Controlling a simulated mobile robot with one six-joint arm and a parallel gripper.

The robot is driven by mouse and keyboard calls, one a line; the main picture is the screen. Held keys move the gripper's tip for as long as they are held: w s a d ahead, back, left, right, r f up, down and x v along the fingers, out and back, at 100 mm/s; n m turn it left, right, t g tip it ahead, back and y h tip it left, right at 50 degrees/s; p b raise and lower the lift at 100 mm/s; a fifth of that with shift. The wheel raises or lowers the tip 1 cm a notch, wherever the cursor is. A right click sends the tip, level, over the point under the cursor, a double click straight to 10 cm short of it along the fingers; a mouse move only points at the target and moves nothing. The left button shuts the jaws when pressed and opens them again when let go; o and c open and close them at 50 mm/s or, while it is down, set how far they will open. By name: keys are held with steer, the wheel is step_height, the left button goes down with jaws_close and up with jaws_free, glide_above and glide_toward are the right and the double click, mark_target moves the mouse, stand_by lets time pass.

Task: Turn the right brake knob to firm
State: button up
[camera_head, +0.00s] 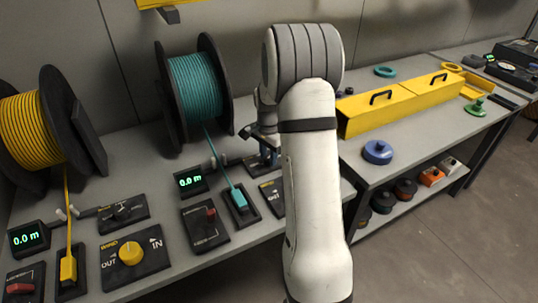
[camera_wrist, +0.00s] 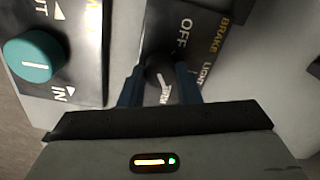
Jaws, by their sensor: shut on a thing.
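The right brake knob (camera_wrist: 157,76) is black and sits on a dark panel (camera_wrist: 190,22) marked BRAKE, OFF and LIGHT in the wrist view. White marking shows on or beside the knob toward my gripper; I cannot tell its setting for sure. My gripper (camera_wrist: 160,88) has one blue finger on each side of the knob and is shut on it. In the head view my gripper (camera_head: 265,150) is at the right brake panel (camera_head: 253,166), below the teal reel (camera_head: 195,88), and my arm and fingers hide the knob.
A teal wind knob (camera_wrist: 34,56) on its panel is left of the brake panel in the wrist view. A lit meter (camera_head: 190,182) and a red-levered box (camera_head: 205,224) stand nearby. The left brake panel (camera_head: 124,214) lies by the yellow reel (camera_head: 35,130). A yellow box (camera_head: 400,102) is at right.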

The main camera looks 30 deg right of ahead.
mark_target(268, 158)
steer(key=shift+m, duration=0.3)
stand_by(0.4)
steer(key=o, duration=1)
steer(key=shift+r, duration=3.9)
